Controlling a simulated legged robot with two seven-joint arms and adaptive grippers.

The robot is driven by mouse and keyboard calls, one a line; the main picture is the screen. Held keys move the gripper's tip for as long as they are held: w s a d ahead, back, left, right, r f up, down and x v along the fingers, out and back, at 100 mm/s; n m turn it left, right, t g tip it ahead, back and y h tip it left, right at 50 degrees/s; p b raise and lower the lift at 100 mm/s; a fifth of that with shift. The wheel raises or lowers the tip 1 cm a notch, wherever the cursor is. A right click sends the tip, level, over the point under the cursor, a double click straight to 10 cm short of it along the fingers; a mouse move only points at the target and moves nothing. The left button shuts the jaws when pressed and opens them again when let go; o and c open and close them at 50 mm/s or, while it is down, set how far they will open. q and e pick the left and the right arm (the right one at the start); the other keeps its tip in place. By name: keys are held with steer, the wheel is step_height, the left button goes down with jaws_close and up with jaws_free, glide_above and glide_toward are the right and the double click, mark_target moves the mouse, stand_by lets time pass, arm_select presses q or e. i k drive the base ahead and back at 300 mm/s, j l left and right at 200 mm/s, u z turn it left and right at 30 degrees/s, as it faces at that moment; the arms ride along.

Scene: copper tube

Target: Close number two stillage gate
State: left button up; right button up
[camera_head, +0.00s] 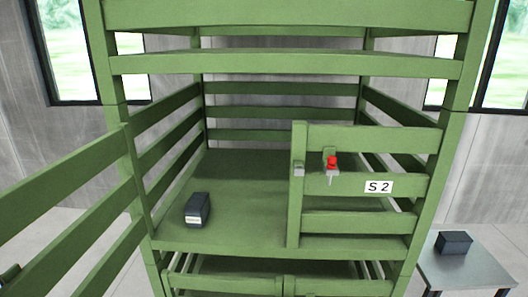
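The green stillage (225,233) stands in front of me, with its label S 2 (379,187) on the right gate half. This right gate half (350,221) stands across the right of the opening. It carries a latch with a red knob (332,162) and a small grey catch (298,169) on its left post. The left gate half (65,200) is swung outward toward me along the left side, leaving the left of the opening clear. A small dark part shows at the lower left edge; I cannot tell what it is. Neither gripper can be made out.
A dark box with a pale end (198,209) lies on the stillage deck at the left. Another dark box (454,242) is on a grey table (468,272) at the lower right. A lower green level shows beneath the deck. Grey walls and windows are behind.

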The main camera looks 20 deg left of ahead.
mark_target(22, 203)
steer(key=k+j, duration=0.15)
steer(key=j, duration=0.2)
steer(key=k+j, duration=0.1)
steer(key=j, duration=0.25)
steer(key=k+j, duration=0.15)
steer(key=j, duration=0.25)
steer(key=k+j, duration=0.1)
steer(key=j, duration=0.25)
steer(key=k+j, duration=0.15)
steer(key=j, duration=0.2)
steer(key=k+j, duration=0.1)
steer(key=j, duration=0.25)
steer(key=k+j, duration=0.15)
steer(key=j, duration=0.25)
